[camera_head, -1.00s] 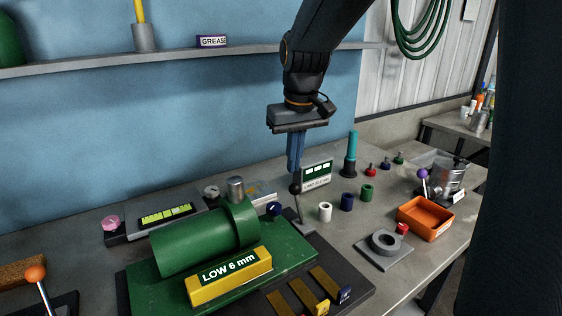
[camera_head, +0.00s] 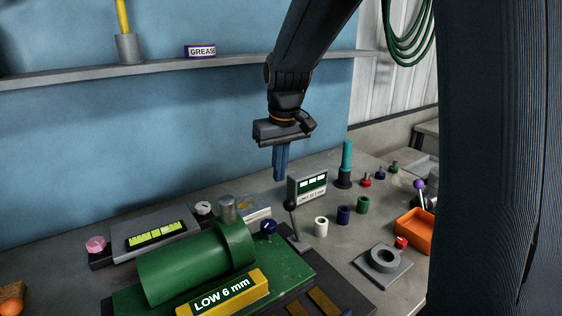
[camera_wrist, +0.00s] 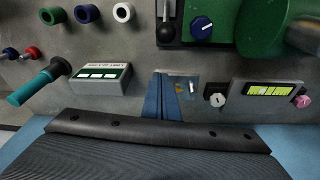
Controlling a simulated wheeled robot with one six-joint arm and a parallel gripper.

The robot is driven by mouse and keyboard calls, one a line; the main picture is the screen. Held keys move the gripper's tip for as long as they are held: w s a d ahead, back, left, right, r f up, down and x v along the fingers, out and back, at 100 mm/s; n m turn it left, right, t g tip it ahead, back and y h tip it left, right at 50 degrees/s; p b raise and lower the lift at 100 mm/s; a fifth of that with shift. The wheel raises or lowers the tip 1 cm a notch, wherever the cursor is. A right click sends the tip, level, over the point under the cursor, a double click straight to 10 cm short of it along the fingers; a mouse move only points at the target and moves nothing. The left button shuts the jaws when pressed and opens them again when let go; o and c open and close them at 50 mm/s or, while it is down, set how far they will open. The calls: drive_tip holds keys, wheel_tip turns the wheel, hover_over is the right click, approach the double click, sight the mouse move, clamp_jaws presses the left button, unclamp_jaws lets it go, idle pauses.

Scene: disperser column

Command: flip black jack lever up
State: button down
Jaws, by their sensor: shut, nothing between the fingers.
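The black-knobbed lever (camera_head: 291,206) stands nearly upright on a small grey base plate beside the green machine, its top leaning slightly left in the head view. In the wrist view the black knob (camera_wrist: 166,31) shows at the top, beyond the fingertips. My gripper (camera_head: 281,176) is shut and empty, its blue fingers pointing down. It hangs above and slightly left of the knob in the head view, with a visible gap. In the wrist view the fingers (camera_wrist: 161,78) are close together, apart from the lever.
The green machine (camera_head: 190,262) with a yellow "LOW 6 mm" block (camera_head: 222,293) is at front left. A small display box (camera_head: 307,187) stands behind the lever. White, blue and green rings (camera_head: 363,205) stand to the right, near an orange tray (camera_head: 414,231). A shelf (camera_head: 80,78) runs along the wall.

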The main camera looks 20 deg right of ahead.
sight(294, 221)
drive_tip(key=s+f+p, duration=0.2)
drive_tip(key=f, duration=0.1)
drive_tip(key=s+f+p, duration=0.1)
drive_tip(key=shift+d+f, duration=0.3)
drive_tip(key=shift+f, duration=0.1)
idle(0.4)
